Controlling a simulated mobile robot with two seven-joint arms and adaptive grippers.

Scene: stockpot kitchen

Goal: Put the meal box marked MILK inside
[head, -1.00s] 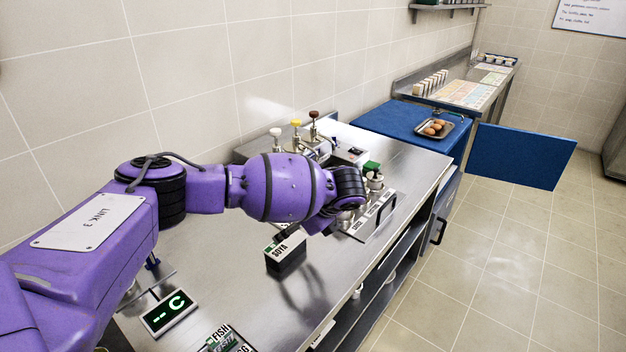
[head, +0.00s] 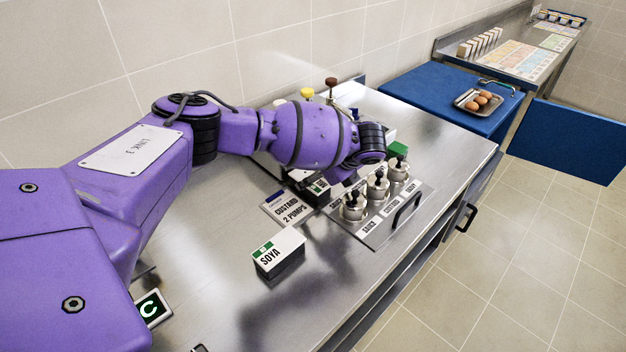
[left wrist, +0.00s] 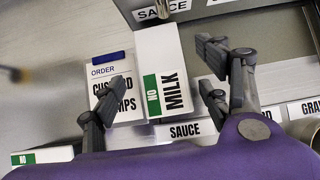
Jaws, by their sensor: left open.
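The meal box marked NO MILK (left wrist: 165,72) has a white top with a green patch. In the left wrist view it stands between the spread fingers of my left gripper (left wrist: 152,88), which is open; I cannot tell whether they touch it. In the head view the box (head: 318,190) is partly hidden below my purple wrist, and the fingers are mostly hidden. A second meal box, marked SOYA (head: 278,250), stands nearer on the steel counter. A blue cabinet (head: 420,92) with a blue door (head: 570,140) swung out stands beyond the counter; its inside is hidden. My right gripper is out of view.
An order card reading CUSTARD 2 PUMPS (head: 287,208) lies beside the milk box. A sauce station with several lidded pots (head: 377,188) and a black handle (head: 405,212) is close on its right.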

